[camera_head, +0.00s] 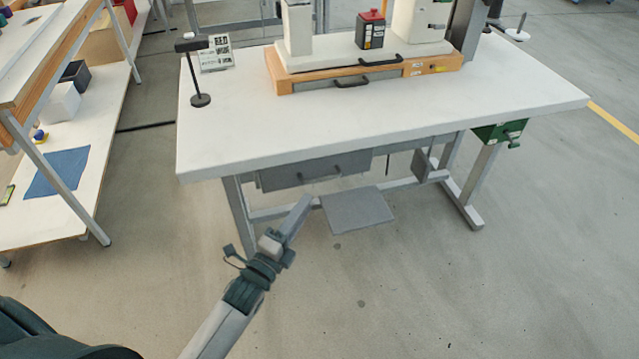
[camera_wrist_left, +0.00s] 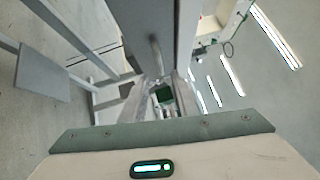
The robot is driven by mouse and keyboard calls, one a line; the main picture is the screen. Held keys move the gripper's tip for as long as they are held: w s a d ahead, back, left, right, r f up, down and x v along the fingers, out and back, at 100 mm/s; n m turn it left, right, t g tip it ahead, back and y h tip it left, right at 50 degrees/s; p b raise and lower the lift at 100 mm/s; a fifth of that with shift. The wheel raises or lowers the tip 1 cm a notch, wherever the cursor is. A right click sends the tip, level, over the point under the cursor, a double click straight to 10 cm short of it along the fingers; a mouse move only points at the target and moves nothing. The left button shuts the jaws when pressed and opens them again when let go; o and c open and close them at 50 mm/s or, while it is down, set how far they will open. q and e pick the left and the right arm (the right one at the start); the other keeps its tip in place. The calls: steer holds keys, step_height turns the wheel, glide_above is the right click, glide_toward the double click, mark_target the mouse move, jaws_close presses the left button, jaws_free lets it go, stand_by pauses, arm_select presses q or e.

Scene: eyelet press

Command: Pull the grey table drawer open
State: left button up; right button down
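The grey table drawer (camera_head: 275,178) hangs under the front edge of the white table (camera_head: 330,135) and looks shut. In the left wrist view the drawer front (camera_wrist_left: 140,18) and the handle (camera_wrist_left: 155,52) show above the fingers. My left gripper (camera_head: 306,202) is just below and in front of the handle, apparently apart from it. In the left wrist view the fingers (camera_wrist_left: 160,98) look open, with a gap between them and nothing held. My right gripper is in neither view.
A grey pedal plate (camera_head: 357,210) and table-frame bars lie below and behind the drawer. A wooden-edged bench (camera_head: 75,190) stands at the left. The floor in front of the table is clear.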

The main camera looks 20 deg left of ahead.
arm_select(q)
steer(key=x, duration=0.8)
steer(key=shift+w, duration=0.25)
jaws_close()
